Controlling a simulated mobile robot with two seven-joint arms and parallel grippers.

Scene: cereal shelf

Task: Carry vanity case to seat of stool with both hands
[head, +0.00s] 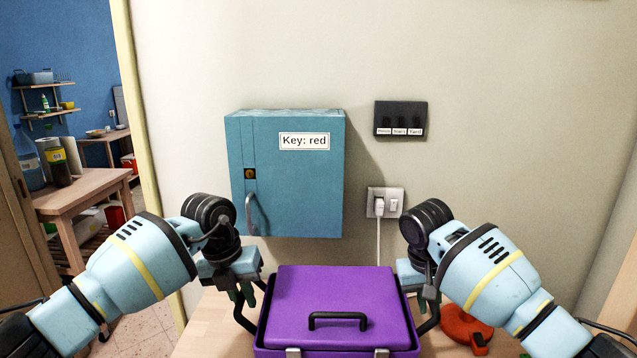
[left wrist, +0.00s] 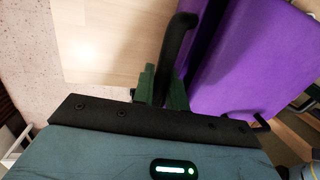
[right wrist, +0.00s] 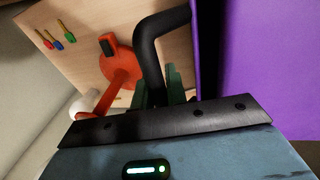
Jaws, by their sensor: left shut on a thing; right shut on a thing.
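The purple vanity case (head: 335,290) is upright at the bottom middle of the head view, lid down, with a black handle on the lid. Black side handles stand out at its left and right. My left gripper (head: 243,288) is shut on the left side handle (left wrist: 176,45). My right gripper (head: 426,290) is shut on the right side handle (right wrist: 150,45). The purple side of the case also shows in both wrist views. I cannot tell whether the case touches the table below. I cannot make out a stool in any view.
A wooden table (head: 205,325) lies below, with a red round object (head: 462,325) right of the case. Several coloured keys (right wrist: 55,36) lie beyond it. A blue cabinet (head: 285,185) and a plugged-in socket (head: 385,202) are on the wall behind. A doorway opens at left.

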